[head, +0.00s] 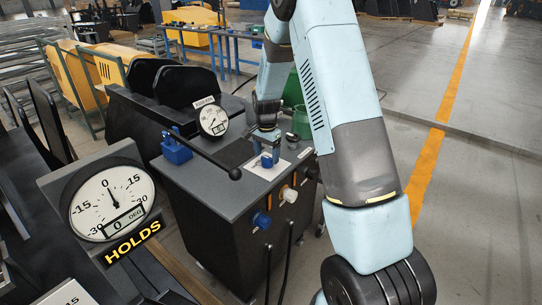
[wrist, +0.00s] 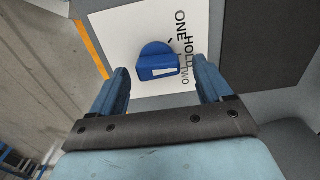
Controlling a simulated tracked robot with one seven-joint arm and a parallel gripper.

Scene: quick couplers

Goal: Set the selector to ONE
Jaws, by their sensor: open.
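The selector is a blue knob (wrist: 157,62) on a white plate (wrist: 110,28) printed ONE, HOLD and TWO. In the wrist view the words lie along the knob's right side, and the knob's straight block has a pale mark on its face. I cannot tell for sure which word it is set to. My gripper (wrist: 161,70) is open, with one blue finger on each side of the knob and visible gaps between. In the head view the knob (head: 266,160) shows small under my gripper (head: 266,146), on the console top, partly hidden.
The dark console (head: 225,185) also carries a blue block (head: 176,148), a black-knobbed lever (head: 234,174), a dial (head: 213,120) and a green container (head: 301,122). Front knobs are blue (head: 262,220) and white (head: 289,194). A large gauge marked HOLDS (head: 112,203) reads about 0 DEG.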

